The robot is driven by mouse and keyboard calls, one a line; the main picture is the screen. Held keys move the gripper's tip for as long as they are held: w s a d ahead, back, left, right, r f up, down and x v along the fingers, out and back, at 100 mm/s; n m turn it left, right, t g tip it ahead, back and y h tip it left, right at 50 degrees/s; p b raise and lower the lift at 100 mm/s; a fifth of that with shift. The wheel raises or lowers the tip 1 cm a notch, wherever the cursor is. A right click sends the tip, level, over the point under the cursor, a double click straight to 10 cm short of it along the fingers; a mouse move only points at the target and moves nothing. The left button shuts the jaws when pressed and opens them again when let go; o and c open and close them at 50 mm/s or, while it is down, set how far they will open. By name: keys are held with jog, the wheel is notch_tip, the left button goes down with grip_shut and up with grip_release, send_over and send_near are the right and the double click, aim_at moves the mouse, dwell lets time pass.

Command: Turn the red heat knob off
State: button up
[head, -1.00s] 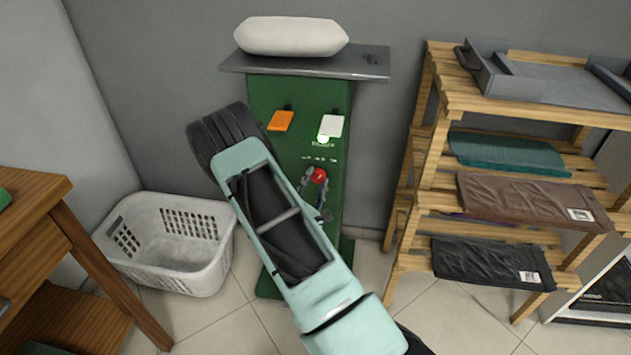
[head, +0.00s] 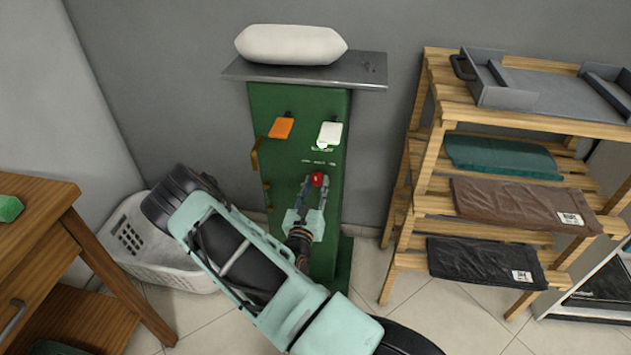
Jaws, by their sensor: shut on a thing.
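The red heat knob (head: 317,180) is on the front of the green machine (head: 270,100), below an orange tag (head: 281,128) and a white tag (head: 330,134). My gripper (head: 315,184) reaches up to it from below. Its two fingers stand on either side of the knob and are shut on it. The top of the red knob shows between the fingertips. The marks above the knob are too small to read, so I cannot tell its setting.
A white padded roll (head: 291,45) lies on the machine's grey top plate (head: 375,72). A wooden rack (head: 437,170) with folded garments stands at the right. A white basket (head: 150,265) and a wooden table (head: 35,240) are at the left. My arm covers part of the basket.

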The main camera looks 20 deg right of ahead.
jog(key=n+p, duration=0.1)
jog(key=n, duration=0.3)
jog(key=shift+r+p, duration=0.1)
jog(key=shift+p, duration=0.3)
jog(key=shift+s+n+t+p, duration=0.1)
jog(key=shift+n+t+p, duration=0.4)
jog(key=shift+n, duration=1)
jog(key=shift+d, duration=0.1)
jog(key=o, duration=1.2)
jog(key=shift+c, duration=0.2)
jog(key=v, duration=1.2)
jog(key=shift+r, duration=0.2)
